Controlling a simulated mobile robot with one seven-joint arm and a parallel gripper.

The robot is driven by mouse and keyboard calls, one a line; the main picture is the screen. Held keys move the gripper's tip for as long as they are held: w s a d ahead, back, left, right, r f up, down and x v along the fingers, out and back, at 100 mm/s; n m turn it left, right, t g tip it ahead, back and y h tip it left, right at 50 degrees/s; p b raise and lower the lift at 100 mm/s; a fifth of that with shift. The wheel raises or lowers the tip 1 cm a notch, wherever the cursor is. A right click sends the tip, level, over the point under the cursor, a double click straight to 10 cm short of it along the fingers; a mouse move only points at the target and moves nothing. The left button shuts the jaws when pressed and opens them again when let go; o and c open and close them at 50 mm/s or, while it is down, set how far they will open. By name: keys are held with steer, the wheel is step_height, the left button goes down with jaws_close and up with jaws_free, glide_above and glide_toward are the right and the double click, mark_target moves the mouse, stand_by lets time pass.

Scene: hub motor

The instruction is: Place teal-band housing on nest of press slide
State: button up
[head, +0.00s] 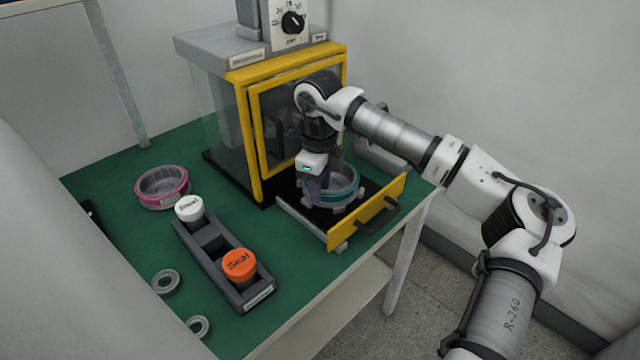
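The teal-band housing (342,196), an open grey ring with a teal band, is at the pulled-out press slide (290,207). It appears level over the slide's nest, which is mostly hidden beneath it. I cannot tell whether it is fully seated. My gripper (315,190) points down at the housing's left wall, with its fingers at the rim. The fingers are small and dark here, so I cannot tell whether they grip the wall or stand apart from it.
The yellow-framed press (255,130) stands behind the slide. The slide's yellow front plate (372,208) has a dark handle. A pink-band housing (162,187), a grey rack (215,262) with white and orange-capped containers, and two loose rings (166,282) are on the green mat.

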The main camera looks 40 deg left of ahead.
step_height(320, 180, up, 12)
steer(key=b, duration=0.1)
stand_by(0.5)
steer(key=shift+s, duration=0.1)
stand_by(0.4)
